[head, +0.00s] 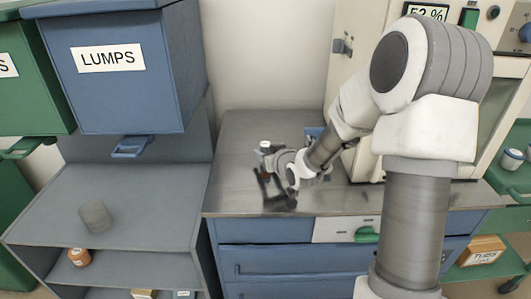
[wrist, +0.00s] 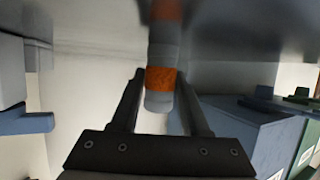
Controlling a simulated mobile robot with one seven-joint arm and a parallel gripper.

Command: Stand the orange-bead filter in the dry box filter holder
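The orange-bead filter (wrist: 160,80) shows in the wrist view as a grey cylinder with an orange band, between the tips of my gripper (wrist: 160,76). The two dark fingers close on its sides, and the contact is hard to make out. A blurred reflection of it shows in the metal above. In the head view my gripper (head: 268,172) is low over the steel counter (head: 240,135), small and blurred, with a pale cap and a brownish-orange patch beside it. The dry box (head: 345,85), a cream cabinet with a 52 % display, stands at right. I cannot make out its filter holder.
A blue bin marked LUMPS (head: 125,95) hangs at left above a grey shelf unit (head: 150,195). A grey cylinder (head: 95,216) stands on that unit. A small blue thing (head: 315,132) is behind my wrist. The counter's back left is clear.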

